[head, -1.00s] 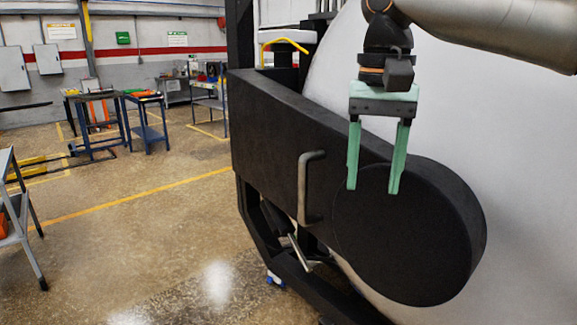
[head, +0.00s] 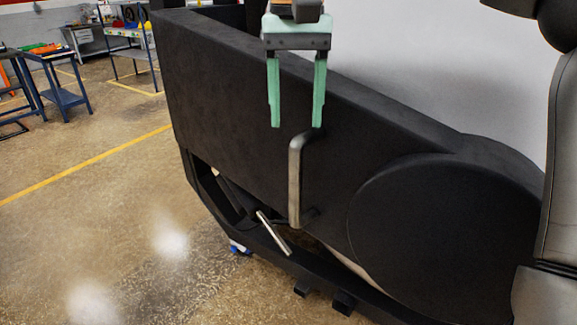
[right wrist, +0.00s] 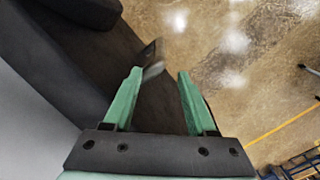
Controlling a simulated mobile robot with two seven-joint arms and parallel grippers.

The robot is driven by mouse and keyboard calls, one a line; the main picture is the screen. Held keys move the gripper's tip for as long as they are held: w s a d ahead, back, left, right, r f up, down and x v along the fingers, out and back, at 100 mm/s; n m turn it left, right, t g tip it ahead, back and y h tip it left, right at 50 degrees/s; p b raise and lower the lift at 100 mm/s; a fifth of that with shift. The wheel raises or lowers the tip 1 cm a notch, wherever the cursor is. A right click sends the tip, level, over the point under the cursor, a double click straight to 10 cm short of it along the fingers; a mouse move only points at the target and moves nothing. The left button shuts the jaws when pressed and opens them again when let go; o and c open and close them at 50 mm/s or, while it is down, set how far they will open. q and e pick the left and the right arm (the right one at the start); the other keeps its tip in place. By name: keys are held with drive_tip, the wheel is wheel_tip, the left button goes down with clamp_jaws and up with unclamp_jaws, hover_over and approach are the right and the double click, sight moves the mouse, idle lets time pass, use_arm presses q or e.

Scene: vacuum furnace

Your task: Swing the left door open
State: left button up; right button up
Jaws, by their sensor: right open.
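The furnace door's black arm-like panel (head: 230,90) slants across the head view, with a round black end (head: 440,230) at lower right. A grey metal bar handle (head: 295,182) stands upright on its face. My right gripper (head: 297,124) points down, open and empty, with its two green fingers just above the handle's top end in the head view. In the right wrist view the open fingers (right wrist: 160,72) have a small grey piece, seemingly the handle (right wrist: 153,69), between their tips. I cannot tell whether they touch it. My left gripper is not in view.
A large pale curved surface (head: 400,85) lies behind the panel. A slanted metal rod (head: 273,233) and a black lower frame (head: 315,270) sit below the handle. Blue work tables (head: 60,85) stand far left. The floor left of the panel is clear.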

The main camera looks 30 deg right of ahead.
sight(296, 173)
wheel_tip(296, 173, down, 11)
drive_tip(key=shift+f, duration=0.1)
idle(0.3)
drive_tip(key=shift+c, duration=0.2)
clamp_jaws()
idle(1.2)
